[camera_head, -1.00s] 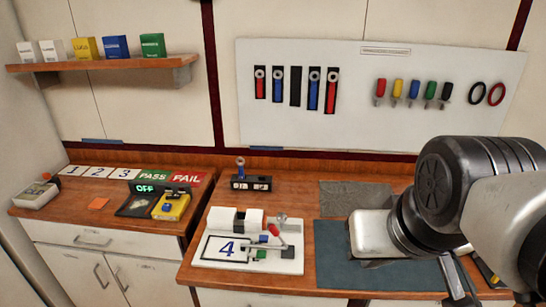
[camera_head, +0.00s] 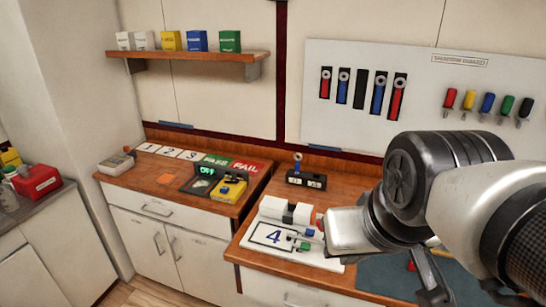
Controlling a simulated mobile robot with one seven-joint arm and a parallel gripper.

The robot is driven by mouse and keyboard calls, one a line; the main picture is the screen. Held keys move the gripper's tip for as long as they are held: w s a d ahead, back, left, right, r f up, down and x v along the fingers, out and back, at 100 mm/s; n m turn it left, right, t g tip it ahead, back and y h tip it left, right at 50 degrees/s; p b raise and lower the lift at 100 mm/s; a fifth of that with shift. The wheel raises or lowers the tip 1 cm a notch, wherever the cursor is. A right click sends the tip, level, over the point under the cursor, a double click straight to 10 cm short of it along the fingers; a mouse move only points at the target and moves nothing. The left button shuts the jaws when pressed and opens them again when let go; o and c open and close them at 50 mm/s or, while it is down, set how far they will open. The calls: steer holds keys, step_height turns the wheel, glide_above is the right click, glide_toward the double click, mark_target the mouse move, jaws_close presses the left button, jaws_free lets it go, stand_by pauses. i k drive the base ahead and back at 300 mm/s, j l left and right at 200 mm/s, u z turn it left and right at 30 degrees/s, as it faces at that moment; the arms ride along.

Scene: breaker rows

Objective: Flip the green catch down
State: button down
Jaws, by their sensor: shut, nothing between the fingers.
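The green catch (camera_head: 305,246) is a small green block on the white board (camera_head: 262,253) marked 4, at the front left of the near bench. Part of the board's right side is hidden behind my arm. A small blue piece lies close to the catch, and a red piece shows partly beside my arm. Whether the catch is up or down is too small to tell. My gripper (camera_head: 432,288) hangs at the lower right, dark and partly hidden by my arm. It is shut and empty, apart from the catch and to its right.
A small black device (camera_head: 306,180) stands behind the board. The left bench holds number cards, PASS and FAIL plates and a yellow device (camera_head: 229,190). A shelf (camera_head: 190,56) with several boxes hangs above. A tool panel (camera_head: 400,90) is on the wall. A red case (camera_head: 36,182) stands far left.

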mark_target(305, 247)
steer(key=j+z, duration=0.25)
steer(key=j, duration=0.15)
steer(key=i+j+z, duration=0.5)
steer(key=j, duration=0.15)
